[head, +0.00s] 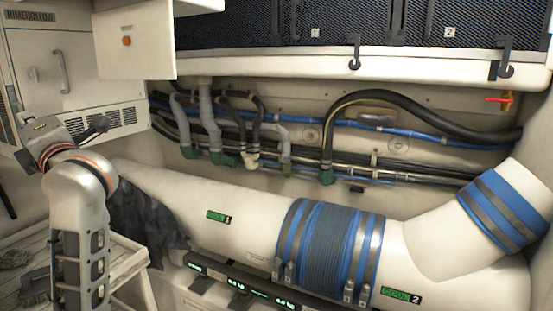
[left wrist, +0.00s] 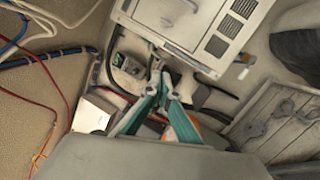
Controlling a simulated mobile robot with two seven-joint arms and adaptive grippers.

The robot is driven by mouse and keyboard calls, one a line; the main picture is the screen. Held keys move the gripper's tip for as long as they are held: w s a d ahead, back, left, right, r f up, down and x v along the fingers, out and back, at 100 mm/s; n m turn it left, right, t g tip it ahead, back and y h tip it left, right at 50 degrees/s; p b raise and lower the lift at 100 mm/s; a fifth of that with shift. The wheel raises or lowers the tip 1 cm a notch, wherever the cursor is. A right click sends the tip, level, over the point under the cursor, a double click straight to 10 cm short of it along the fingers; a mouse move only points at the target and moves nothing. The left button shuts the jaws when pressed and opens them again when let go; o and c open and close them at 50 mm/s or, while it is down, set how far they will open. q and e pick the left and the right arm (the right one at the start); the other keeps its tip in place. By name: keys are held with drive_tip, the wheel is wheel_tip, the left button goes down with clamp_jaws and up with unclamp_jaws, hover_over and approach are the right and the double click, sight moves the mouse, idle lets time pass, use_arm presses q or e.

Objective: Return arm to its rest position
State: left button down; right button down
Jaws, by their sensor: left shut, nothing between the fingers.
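My left arm (head: 82,205) rises at the left edge of the head view, bent at a rounded joint with an orange band. Its gripper (head: 97,127) is small and dark there, in front of the vented white cabinet. In the left wrist view the green-sided fingers of the left gripper (left wrist: 158,75) come together at their tips, shut and empty. They are over a cluttered spot beside the vented unit (left wrist: 190,25); whether they touch anything is not clear. My right gripper is in neither view.
A thick white duct (head: 260,215) with a blue-banded sleeve crosses the front. Hoses (head: 400,110) run along the back wall. A cabinet (head: 75,65) stands behind the left arm. A slatted wooden stand (head: 125,262) is at lower left. An overhead locker (head: 350,65) spans the top.

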use_arm(q)
drive_tip(key=d+f+m+t+h, duration=0.6)
drive_tip(key=d+f+m+h, duration=0.4)
drive_tip(key=d+f+m, duration=0.5)
drive_tip(key=d+f+m+t+h, duration=0.6)
drive_tip(key=d+f+m+h, duration=0.45)
drive_tip(key=f+m, duration=0.65)
drive_tip(key=s+d+f+m+g+h, duration=0.1)
drive_tip(key=s+d+f+m+g, duration=0.2)
drive_tip(key=f, duration=0.8)
drive_tip(key=s+d+f+m+g+h, duration=0.1)
drive_tip(key=s+d+f+g, duration=0.3)
drive_tip(key=f, duration=0.7)
drive_tip(key=s+a+f+m+g+y, duration=0.1)
drive_tip(key=s+f+g, duration=0.4)
drive_tip(key=s+f, duration=0.8)
drive_tip(key=shift+s+a+f+y, duration=0.2)
drive_tip(key=shift+s+f+y, duration=0.15)
drive_tip(key=shift+f, duration=0.45)
drive_tip(key=shift+w+r, duration=0.1)
